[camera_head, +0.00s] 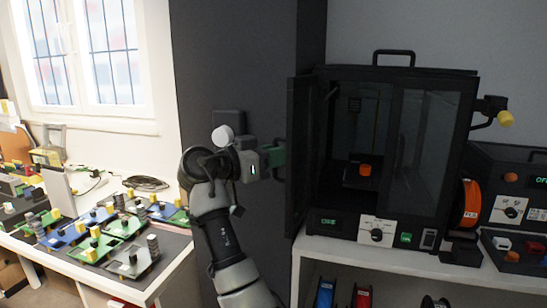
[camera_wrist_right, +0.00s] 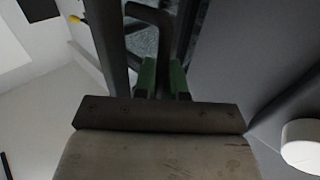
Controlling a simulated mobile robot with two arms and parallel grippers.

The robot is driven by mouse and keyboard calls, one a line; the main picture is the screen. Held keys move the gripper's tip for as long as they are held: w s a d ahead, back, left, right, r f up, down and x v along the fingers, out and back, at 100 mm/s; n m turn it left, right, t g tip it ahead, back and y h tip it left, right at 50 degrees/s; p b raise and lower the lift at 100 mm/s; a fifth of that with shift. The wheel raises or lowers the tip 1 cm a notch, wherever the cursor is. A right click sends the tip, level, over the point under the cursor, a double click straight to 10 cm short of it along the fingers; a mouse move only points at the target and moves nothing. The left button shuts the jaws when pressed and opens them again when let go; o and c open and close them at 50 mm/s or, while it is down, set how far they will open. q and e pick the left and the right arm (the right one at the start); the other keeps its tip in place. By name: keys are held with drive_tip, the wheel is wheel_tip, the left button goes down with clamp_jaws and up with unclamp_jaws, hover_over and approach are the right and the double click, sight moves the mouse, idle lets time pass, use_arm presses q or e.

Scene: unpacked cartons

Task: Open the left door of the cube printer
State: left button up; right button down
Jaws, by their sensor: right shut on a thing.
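The cube printer (camera_head: 390,75) is a black box with a top handle, standing on a white shelf. Its left door (camera_head: 299,150) is swung out wide on the left side, so the left half of the front is open. The right door (camera_head: 424,150) is closed. My right gripper (camera_head: 276,157) is at the outer side of the left door, its green fingers shut on the door handle. In the right wrist view the dark, bent door handle (camera_wrist_right: 150,12) runs down between the green fingers (camera_wrist_right: 162,78). My left gripper is not in view.
A dark wall panel (camera_head: 250,60) stands close behind my right arm. An orange spool (camera_head: 468,203) and another black machine (camera_head: 510,185) are right of the printer. A white table (camera_head: 150,290) with several coloured boards is at the left, below a window.

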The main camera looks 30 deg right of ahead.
drive_tip(key=c, duration=1.2)
unclamp_jaws()
drive_tip(key=shift+d, duration=0.15)
drive_tip(key=a+b, duration=0.1)
drive_tip(key=a, duration=1)
